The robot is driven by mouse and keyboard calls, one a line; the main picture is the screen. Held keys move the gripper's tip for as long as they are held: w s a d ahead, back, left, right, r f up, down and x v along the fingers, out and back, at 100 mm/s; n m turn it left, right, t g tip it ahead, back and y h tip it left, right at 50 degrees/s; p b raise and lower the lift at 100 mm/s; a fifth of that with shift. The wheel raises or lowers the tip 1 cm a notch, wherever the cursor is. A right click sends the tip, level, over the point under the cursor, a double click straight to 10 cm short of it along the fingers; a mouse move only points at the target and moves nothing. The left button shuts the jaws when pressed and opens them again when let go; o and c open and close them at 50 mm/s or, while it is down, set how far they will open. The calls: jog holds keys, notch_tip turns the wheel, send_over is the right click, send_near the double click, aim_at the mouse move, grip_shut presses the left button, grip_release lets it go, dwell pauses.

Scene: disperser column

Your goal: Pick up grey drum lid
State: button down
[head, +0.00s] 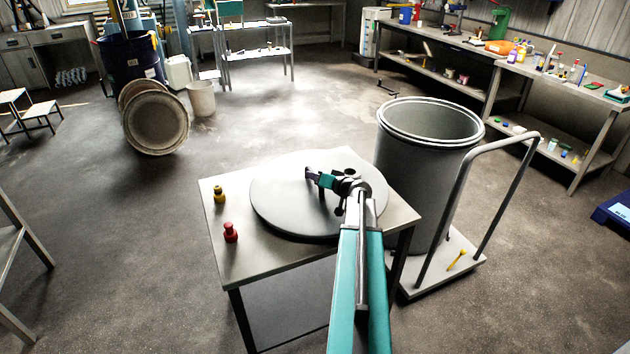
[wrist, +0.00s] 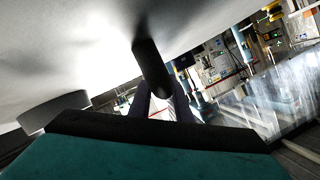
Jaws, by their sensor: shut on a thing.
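The grey drum lid (head: 285,205) is a wide flat disc over the steel table (head: 262,252) in the head view. I cannot tell whether it touches the tabletop. My gripper (head: 310,174) is at the upper middle of the lid, with its arm reaching in from the front. In the wrist view the lid's pale surface (wrist: 70,50) fills the upper left. My gripper (wrist: 163,105) there is shut on the lid's dark handle (wrist: 152,62). A short round grey stub (wrist: 52,108) shows at the left. The arm hides part of the lid's right side.
An open grey drum (head: 405,165) stands on a trolley (head: 462,262) with a tall rail, right behind the table. A yellow bottle (head: 219,194) and a red bottle (head: 231,233) stand on the table's left side. Open floor lies to the left.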

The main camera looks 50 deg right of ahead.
jog(key=shift+r+b, duration=0.5)
jog(key=shift+r, duration=1.15)
jog(key=s+d+b, duration=0.1)
jog(key=s+d, duration=0.1)
jog(key=d, duration=0.2)
jog(key=s+d+r+b, duration=0.1)
jog(key=s+d, duration=0.1)
jog(key=d, duration=0.2)
jog(key=s+d+b, duration=0.1)
jog(key=s+d, duration=0.1)
jog(key=d, duration=0.2)
jog(key=shift+s+d+r, duration=0.15)
jog(key=shift+s+d, duration=0.1)
jog(key=shift+s, duration=0.15)
jog(key=shift+s+d+r, duration=0.2)
jog(key=shift+s+d, duration=0.3)
jog(key=shift+d, duration=0.25)
